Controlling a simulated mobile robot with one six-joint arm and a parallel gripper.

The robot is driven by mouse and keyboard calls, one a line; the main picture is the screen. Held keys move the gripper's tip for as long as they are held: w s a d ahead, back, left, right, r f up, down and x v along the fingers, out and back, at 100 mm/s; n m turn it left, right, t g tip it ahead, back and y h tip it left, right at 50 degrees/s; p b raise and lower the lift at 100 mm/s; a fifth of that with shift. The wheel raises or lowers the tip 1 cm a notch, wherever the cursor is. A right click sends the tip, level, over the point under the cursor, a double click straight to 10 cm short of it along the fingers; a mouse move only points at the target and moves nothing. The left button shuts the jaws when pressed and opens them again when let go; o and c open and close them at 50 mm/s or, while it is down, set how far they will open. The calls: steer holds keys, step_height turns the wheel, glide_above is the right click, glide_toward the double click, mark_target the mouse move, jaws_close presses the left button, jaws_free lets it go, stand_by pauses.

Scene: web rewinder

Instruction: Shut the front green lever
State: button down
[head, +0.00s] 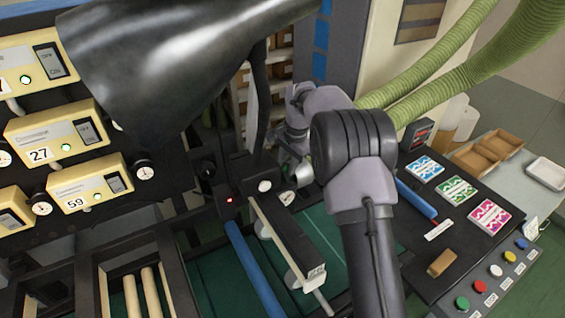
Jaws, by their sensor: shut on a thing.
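My gripper (287,165) is at the machine's dark middle frame, just left of my arm's large wrist joint. It is small and partly hidden by my own arm links. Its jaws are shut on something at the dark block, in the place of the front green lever. The lever itself is hidden by the jaws and the arm, so its angle cannot be told.
Yellow display units (90,182) stand at the left. A dark panel at the right holds coloured cards (457,189) and several buttons (496,270). Green hoses (430,80) run behind my arm.

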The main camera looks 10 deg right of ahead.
steer(key=s+d+n+g+y+p, duration=0.1)
steer(key=d+n+g+p, duration=0.1)
steer(key=d+n+p, duration=0.5)
steer(key=shift+s+d+n, duration=0.3)
steer(key=shift+d+n, duration=0.1)
steer(key=shift+n, duration=2.4)
steer(key=c, duration=1.1)
jaws_free()
steer(key=shift+w+d, duration=0.1)
steer(key=shift+w, duration=0.05)
steer(key=d+r+p, duration=0.3)
steer(key=r, duration=1.4)
steer(key=shift+w, duration=0.15)
